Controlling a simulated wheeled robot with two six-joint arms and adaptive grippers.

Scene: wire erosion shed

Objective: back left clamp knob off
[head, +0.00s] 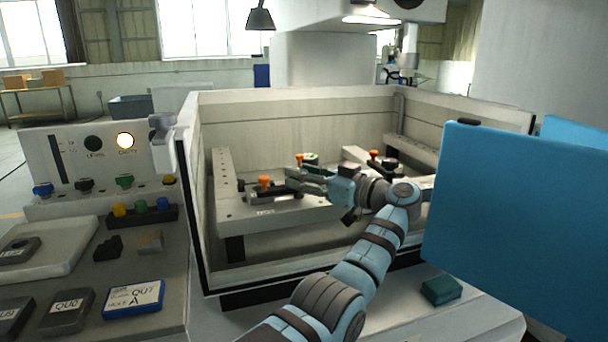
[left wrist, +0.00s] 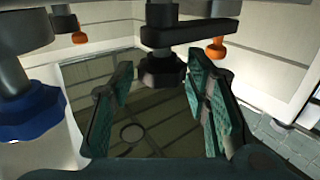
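In the head view, a clamp with an orange knob (head: 264,181) sits at the left front of the slotted work table (head: 228,200). A third orange knob (head: 374,153) is at the back right. My left gripper (head: 300,174) reaches left over the table. In the left wrist view my left gripper (left wrist: 160,75) is open and empty. A dark scalloped knob (left wrist: 163,70) shows at its fingertips; contact is unclear. My right gripper is not in view.
White tank walls (head: 193,180) enclose the work table. A large blue panel (head: 510,230) stands at the right. A control panel with coloured knobs (head: 124,181) is left of the tank. The left wrist view also shows a blue knob (left wrist: 30,112) close by.

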